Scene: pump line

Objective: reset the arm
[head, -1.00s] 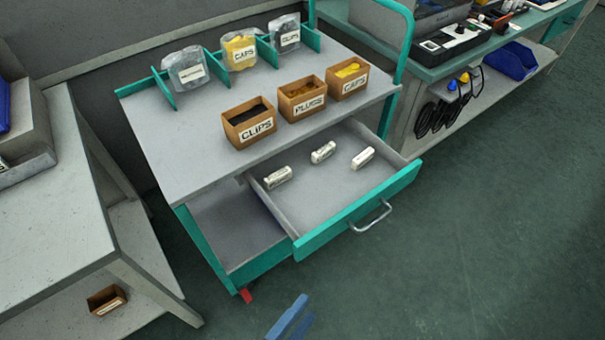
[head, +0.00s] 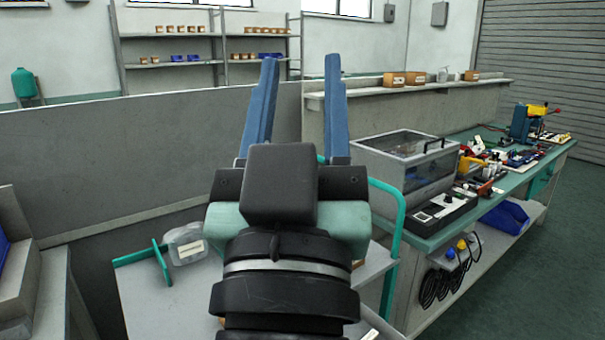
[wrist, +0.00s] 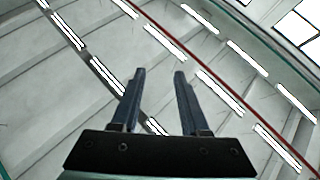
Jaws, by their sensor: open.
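My gripper (head: 297,105) stands upright in the middle of the head view, raised in front of the cart, with its two blue fingers pointing up. The fingers are apart and nothing is between them. In the wrist view my gripper (wrist: 158,100) is also open and empty, against a ceiling with bright strip lights. My wrist and gripper hide most of the cart top (head: 150,300) and the things on it.
A clear bag (head: 187,244) sits by a green divider on the cart. A green-topped bench (head: 440,235) at right carries a clear-lidded box (head: 405,165) and tools. A blue bin (head: 505,216) is on its lower shelf. Wall shelves stand behind. Floor at right is clear.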

